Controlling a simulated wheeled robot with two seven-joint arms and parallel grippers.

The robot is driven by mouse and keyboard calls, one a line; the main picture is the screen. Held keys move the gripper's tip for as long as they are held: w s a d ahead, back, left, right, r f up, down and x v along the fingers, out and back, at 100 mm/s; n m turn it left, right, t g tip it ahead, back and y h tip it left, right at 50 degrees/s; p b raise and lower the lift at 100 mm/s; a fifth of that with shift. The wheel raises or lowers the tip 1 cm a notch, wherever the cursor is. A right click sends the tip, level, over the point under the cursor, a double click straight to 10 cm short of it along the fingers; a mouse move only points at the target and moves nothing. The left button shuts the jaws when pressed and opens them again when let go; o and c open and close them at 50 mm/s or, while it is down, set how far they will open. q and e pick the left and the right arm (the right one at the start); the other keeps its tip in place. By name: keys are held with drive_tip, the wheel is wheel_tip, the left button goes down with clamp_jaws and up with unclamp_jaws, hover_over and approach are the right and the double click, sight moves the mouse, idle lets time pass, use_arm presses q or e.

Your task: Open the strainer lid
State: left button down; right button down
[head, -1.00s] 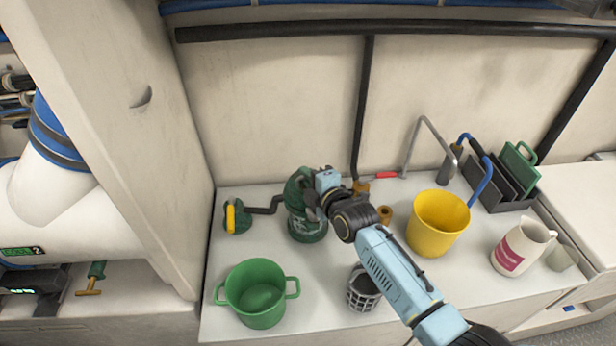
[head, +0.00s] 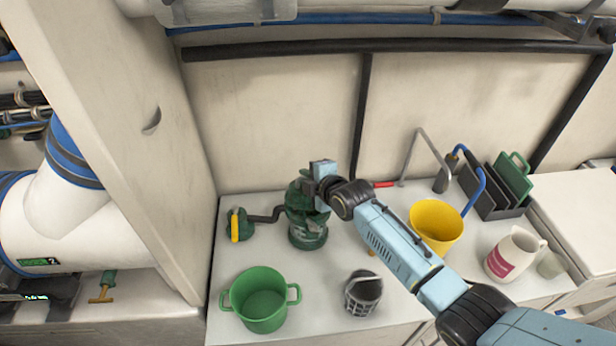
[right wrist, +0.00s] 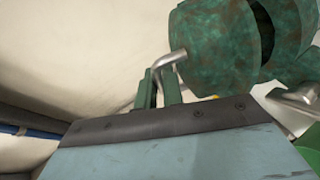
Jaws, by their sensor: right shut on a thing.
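The green strainer (head: 308,232) stands on the white counter against the back wall. Its green lid (head: 299,192) is tilted up at the top of the body. In the right wrist view the mottled green lid (right wrist: 212,45) shows a dark gap beside the rim (right wrist: 290,22). My right gripper (head: 315,187) is at the lid, partly covering it. In the right wrist view, its fingers (right wrist: 160,88) are shut on the bent metal lid handle (right wrist: 168,61). The inside of the strainer is hidden in the head view. My left gripper is out of view.
A green pot (head: 261,300) and a grey basket (head: 362,295) stand in front. A yellow bucket (head: 436,225) and a white jug (head: 512,255) stand to the right. A yellow-handled valve (head: 236,225) on a dark pipe is left of the strainer.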

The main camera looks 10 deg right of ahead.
drive_tip(key=shift+w+d+r+g, duration=0.1)
drive_tip(key=shift+w+r+g, duration=0.55)
drive_tip(key=shift+w, duration=0.2)
drive_tip(key=shift+w+r+m+g, duration=0.2)
drive_tip(key=shift+w+m+g, duration=0.2)
drive_tip(key=shift+w+g, duration=0.15)
drive_tip(key=shift+w+r+b, duration=0.15)
drive_tip(key=shift+w+b, duration=0.25)
drive_tip(key=shift+b, duration=0.3)
drive_tip(key=c, duration=1.8)
unclamp_jaws()
